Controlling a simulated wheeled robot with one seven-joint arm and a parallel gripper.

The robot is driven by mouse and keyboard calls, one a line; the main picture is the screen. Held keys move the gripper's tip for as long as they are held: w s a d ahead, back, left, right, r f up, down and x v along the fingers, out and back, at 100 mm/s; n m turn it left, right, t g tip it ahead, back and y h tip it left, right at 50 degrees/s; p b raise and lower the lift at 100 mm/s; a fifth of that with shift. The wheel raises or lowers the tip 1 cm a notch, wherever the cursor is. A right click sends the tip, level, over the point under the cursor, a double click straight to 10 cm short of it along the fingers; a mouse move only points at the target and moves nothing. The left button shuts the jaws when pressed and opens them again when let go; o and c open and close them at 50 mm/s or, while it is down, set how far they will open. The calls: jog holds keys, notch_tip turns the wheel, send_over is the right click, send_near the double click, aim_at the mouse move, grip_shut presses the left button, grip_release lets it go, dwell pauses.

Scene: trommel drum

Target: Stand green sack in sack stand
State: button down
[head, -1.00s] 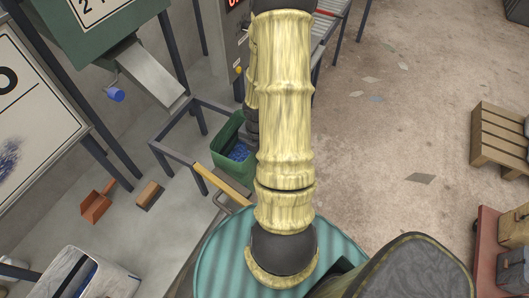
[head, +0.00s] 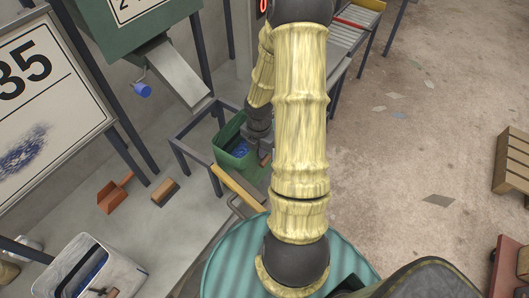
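The green sack (head: 230,162) is open at the top, with blue material (head: 241,149) inside it. It stands within or against a dark metal frame (head: 187,146), which looks like the sack stand; I cannot tell whether it is seated in it. My gripper (head: 264,155) is at the sack's right rim, pointing down and partly hidden behind my own arm. Its fingers are too small and covered to show whether they are closed on the rim.
A grey chute (head: 172,72) with a blue-handled crank (head: 142,90) slopes down above the frame. A yellow bar (head: 238,187) lies in front of the sack. An orange dustpan (head: 114,194) and a brown block (head: 165,191) lie on the floor at left. A pallet (head: 515,165) stands at right.

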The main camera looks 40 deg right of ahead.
aim_at(240, 140)
jog(key=shift+w+a+b, duration=0.15)
jog(key=shift+w+a, duration=0.3)
jog(key=shift+w, duration=0.75)
jog(key=shift+w+a+b, duration=0.1)
jog(key=shift+w+a, duration=0.4)
jog(key=shift+w, duration=0.75)
jog(key=shift+w+a+b, duration=0.15)
jog(key=shift+w+a, duration=0.3)
jog(key=shift+w, duration=0.75)
jog(key=shift+w+a+f+p, duration=0.1)
jog(key=shift+w+a+p, duration=0.4)
jog(key=shift+w, duration=0.55)
jog(key=shift+w+a+p, duration=0.25)
jog(key=shift+w+a, duration=0.4)
jog(key=shift+w, duration=0.35)
jog(key=shift+w+f, duration=0.15)
jog(key=shift+f, duration=0.5)
jog(key=c, duration=1.6)
grip_release()
jog(key=shift+o, duration=0.2)
notch_tip(240, 140, up, 17)
jog(key=shift+r, duration=0.2)
